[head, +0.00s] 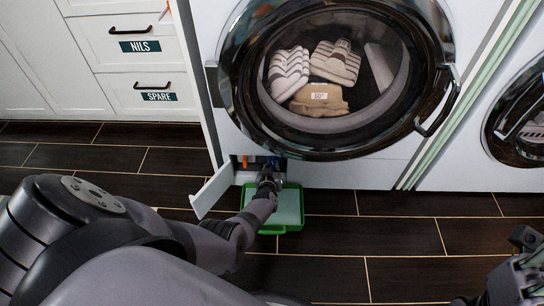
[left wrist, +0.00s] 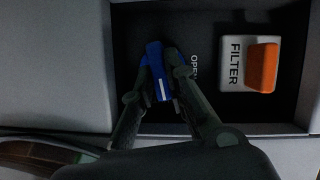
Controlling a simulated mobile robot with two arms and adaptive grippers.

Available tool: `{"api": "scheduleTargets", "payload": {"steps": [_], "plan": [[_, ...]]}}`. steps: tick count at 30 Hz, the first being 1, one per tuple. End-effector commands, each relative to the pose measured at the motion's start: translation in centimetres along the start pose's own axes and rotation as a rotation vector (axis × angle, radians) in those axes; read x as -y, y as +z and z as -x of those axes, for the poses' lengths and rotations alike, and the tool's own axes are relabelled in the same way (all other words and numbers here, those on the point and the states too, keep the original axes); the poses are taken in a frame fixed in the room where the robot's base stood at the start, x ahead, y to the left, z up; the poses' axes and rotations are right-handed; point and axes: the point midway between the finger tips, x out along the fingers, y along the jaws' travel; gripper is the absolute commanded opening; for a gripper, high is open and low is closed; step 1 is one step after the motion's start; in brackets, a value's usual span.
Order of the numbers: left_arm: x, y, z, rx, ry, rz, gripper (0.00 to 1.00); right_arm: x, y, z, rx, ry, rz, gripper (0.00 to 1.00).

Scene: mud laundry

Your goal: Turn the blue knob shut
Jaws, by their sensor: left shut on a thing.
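The blue knob (left wrist: 154,56) sits in a dark recess in the left wrist view, with a white line on its face running nearly up and down the picture. My left gripper (left wrist: 158,84) is shut on it, one finger on each side. A white word beginning "OP" shows just right of the knob, partly hidden by a finger. In the head view, my left gripper (head: 268,178) reaches into the low opening under the washer door, and only a little of the blue knob (head: 273,161) shows. Part of my right gripper (head: 524,262) shows at the lower right edge; its fingertips are unclear.
An orange filter handle (left wrist: 263,67) on a white block marked FILTER is right of the knob. A white flap (head: 212,190) hangs open left of the opening. A green tray (head: 288,226) lies on the floor below. The washer (head: 362,174) stands above; drawers are at left.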

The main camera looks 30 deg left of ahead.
Motion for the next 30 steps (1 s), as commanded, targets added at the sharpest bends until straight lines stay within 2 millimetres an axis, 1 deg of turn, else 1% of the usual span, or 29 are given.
{"api": "scheduleTargets", "payload": {"steps": [6,12,28,29,30], "plan": [[-0.27,0.05,0.01,0.001,-0.045,-0.111,0.00,0.00,-0.07,0.08,0.005,0.002,-0.001,0.33],[-0.27,0.10,0.01,0.001,-0.069,-0.169,0.00,0.00,-0.10,0.10,0.006,0.003,-0.001,0.33],[-0.26,-0.03,-0.05,-0.002,-0.077,-0.194,0.00,0.00,-0.08,0.17,0.009,0.004,-0.002,0.33],[-0.26,-0.04,-0.05,-0.002,-0.077,-0.194,0.14,0.00,-0.08,0.18,0.009,0.005,-0.002,0.33],[-0.26,-0.04,-0.05,-0.002,-0.077,-0.194,0.17,0.00,-0.07,0.20,0.010,0.005,-0.002,0.33]]}}
